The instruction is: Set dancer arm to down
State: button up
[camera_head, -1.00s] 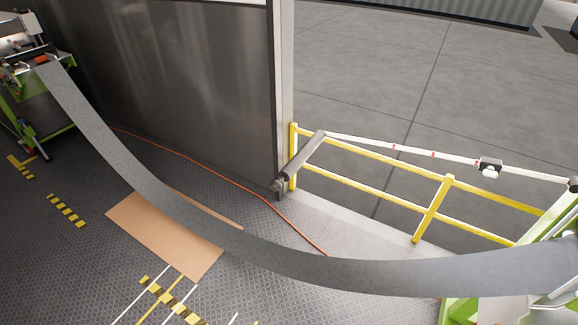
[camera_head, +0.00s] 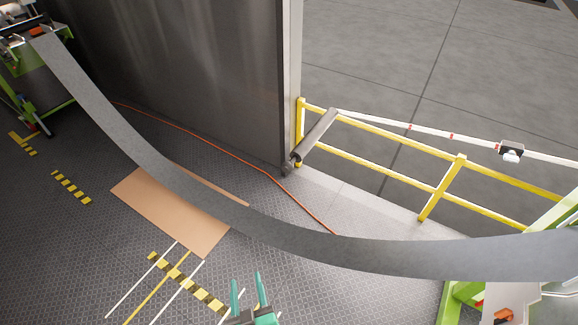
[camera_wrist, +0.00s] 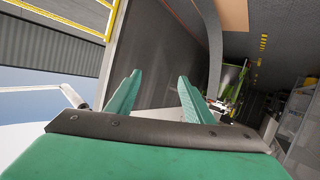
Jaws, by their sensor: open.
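The dancer arm (camera_head: 430,131) is a long thin white bar with red marks, reaching from the right edge to a grey roller (camera_head: 318,137) at its left end. A small black and white block (camera_head: 511,152) sits on the bar. The arm slopes gently, its roller end higher in the picture, in front of the yellow railing. A white bar with a roller end (camera_wrist: 77,98), likely this arm, shows at the left in the wrist view. My gripper (camera_head: 247,280) has green fingers, open and empty, at the bottom, well apart from the arm. It also shows in the wrist view (camera_wrist: 160,78).
A wide grey web (camera_head: 290,237) sags across the view between a green machine (camera_head: 45,65) at left and another at right. A yellow railing (camera_head: 440,190) borders the opening. An orange cable (camera_head: 225,155) and a tan sheet (camera_head: 172,208) lie on the floor.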

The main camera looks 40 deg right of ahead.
jog(key=w+d+r+m+h, duration=0.2)
jog(key=w+d+r+h, duration=0.1)
jog(key=w+d, duration=0.25)
jog(key=m+g+h, duration=0.7)
jog(key=m+h, duration=0.1)
jog(key=m, duration=0.2)
send_near(285, 170)
jog(key=d, duration=0.2)
jog(key=x, duration=1)
jog(key=shift+w, duration=0.4)
